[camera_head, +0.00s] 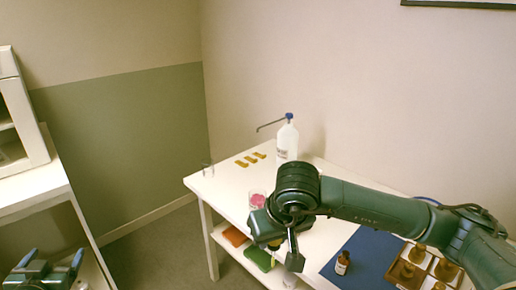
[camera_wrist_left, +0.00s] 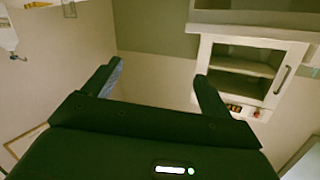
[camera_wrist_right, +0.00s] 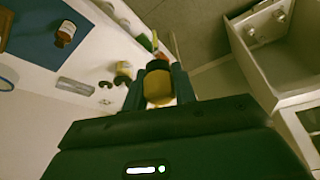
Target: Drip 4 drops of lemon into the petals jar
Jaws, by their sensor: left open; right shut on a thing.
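The petals jar (camera_head: 257,200), a clear glass with pink contents, stands on the white table just left of my right gripper's wrist. My right gripper (camera_head: 277,243) is shut on a small amber bottle (camera_wrist_right: 158,88) with a dark end, held close to the table's front edge; in the head view it is mostly hidden by the gripper. I cannot read its label, so I cannot tell whether it is lemon. My left gripper (camera_head: 45,272) is open and empty at the bottom left, away from the table; its fingers also show in the left wrist view (camera_wrist_left: 158,85).
A brown bottle (camera_head: 343,263) stands on a blue mat (camera_head: 362,250) beside a wooden tray (camera_head: 392,272) of brown bottles. A white pump bottle (camera_head: 287,143), yellow pieces (camera_head: 250,160) and a small glass (camera_head: 208,170) stand behind. Green (camera_head: 258,257) and orange (camera_head: 235,236) items lie on the lower shelf.

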